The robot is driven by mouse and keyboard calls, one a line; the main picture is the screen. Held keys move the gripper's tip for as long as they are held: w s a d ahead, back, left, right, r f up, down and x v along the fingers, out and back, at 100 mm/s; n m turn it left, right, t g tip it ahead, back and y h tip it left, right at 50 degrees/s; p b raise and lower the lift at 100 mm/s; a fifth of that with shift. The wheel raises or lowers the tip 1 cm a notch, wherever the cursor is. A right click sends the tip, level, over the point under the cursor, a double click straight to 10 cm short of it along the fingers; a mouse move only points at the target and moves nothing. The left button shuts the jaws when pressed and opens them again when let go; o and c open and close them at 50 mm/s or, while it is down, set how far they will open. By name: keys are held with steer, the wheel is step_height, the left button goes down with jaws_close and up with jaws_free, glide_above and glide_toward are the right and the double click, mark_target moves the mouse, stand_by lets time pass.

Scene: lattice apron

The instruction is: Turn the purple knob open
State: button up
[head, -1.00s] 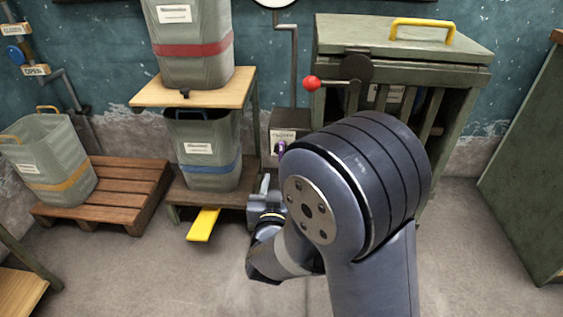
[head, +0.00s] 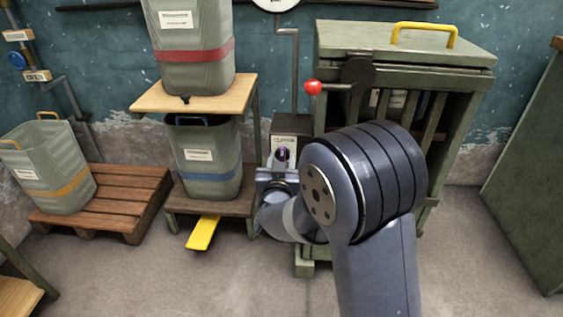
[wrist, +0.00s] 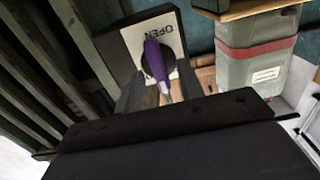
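The purple knob (head: 282,154) is on the front of a grey box on the back wall, left of the green cabinet. In the wrist view the purple knob (wrist: 155,62) is a narrow handle on a dark round dial, over a white plate marked OPEN. My gripper (wrist: 158,80) faces the knob, with one finger to each side of the handle. The fingers are apart, and I see gaps between them and the knob. In the head view my gripper (head: 279,172) is just below and in front of the knob, partly hidden by my wrist.
The green cabinet (head: 400,58) with a red-tipped lever (head: 313,88) stands close on the right. A grey bin with a blue band (head: 209,170) stands left on a low stand with a yellow pedal (head: 203,232). The floor in front is clear.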

steer(key=shift+c, duration=0.4)
jaws_close()
